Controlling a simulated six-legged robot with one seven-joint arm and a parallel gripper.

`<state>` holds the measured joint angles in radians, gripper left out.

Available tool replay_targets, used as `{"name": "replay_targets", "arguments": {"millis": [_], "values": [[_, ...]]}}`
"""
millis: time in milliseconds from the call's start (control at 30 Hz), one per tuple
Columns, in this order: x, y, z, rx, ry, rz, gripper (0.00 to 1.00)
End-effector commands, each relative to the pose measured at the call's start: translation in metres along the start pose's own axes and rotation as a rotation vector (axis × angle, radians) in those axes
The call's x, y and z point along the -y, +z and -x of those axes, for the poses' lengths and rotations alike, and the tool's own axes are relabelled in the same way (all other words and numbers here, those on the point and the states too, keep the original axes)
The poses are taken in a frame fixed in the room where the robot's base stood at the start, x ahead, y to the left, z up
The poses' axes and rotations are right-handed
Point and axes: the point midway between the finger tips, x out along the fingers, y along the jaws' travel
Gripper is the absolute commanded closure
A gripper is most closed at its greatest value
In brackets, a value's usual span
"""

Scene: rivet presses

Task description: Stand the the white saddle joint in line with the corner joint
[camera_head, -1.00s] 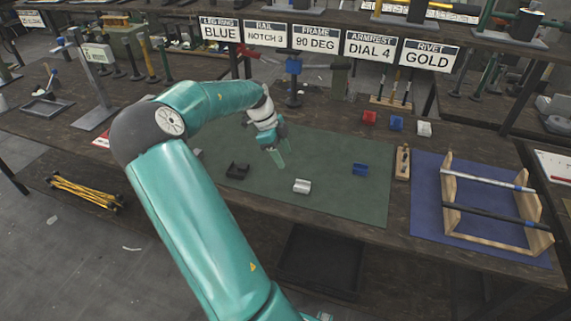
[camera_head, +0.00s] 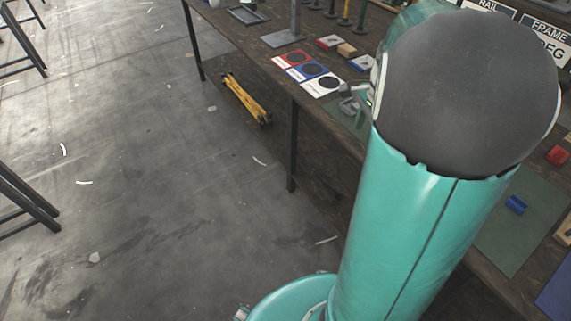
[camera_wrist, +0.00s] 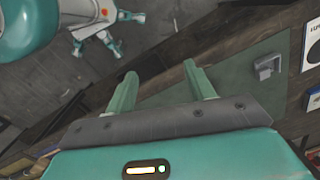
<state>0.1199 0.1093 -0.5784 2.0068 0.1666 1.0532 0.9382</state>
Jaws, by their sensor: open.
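My gripper (camera_wrist: 160,70) is open and empty in the wrist view, its two green fingers apart above the table's edge. A grey joint (camera_wrist: 266,66) lies on the green mat, beyond the right finger and apart from it. A grey piece also shows in the head view (camera_head: 350,98), beside my arm; I cannot tell its shape. A blue joint (camera_head: 516,205) lies on the mat to the right of my arm. A red joint (camera_head: 558,155) sits further back. I cannot make out the white saddle joint now, and I cannot tell which piece is the corner joint. My arm hides much of the mat.
Red, blue and white cards (camera_head: 310,70) lie at the table's left end, near small blocks (camera_head: 347,50). The green mat (camera_head: 500,245) continues right of my arm. Yellow bars (camera_head: 243,97) lie below on the left. The grey floor (camera_head: 180,200) to the left is mostly open.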

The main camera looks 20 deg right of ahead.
Motion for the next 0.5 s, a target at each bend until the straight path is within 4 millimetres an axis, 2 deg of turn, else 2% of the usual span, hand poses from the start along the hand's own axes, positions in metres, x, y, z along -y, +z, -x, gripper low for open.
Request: {"name": "replay_targets", "arguments": {"millis": [33,200,367,500], "values": [[-0.002,0.024,0.010,0.011,-0.036,0.117,0.46],[-0.016,0.096,0.036,0.002,-0.135,0.518,0.46],[-0.042,0.156,0.057,-0.059,-0.222,0.895,0.46],[-0.072,0.200,0.070,-0.156,-0.284,1.222,0.46]]}}
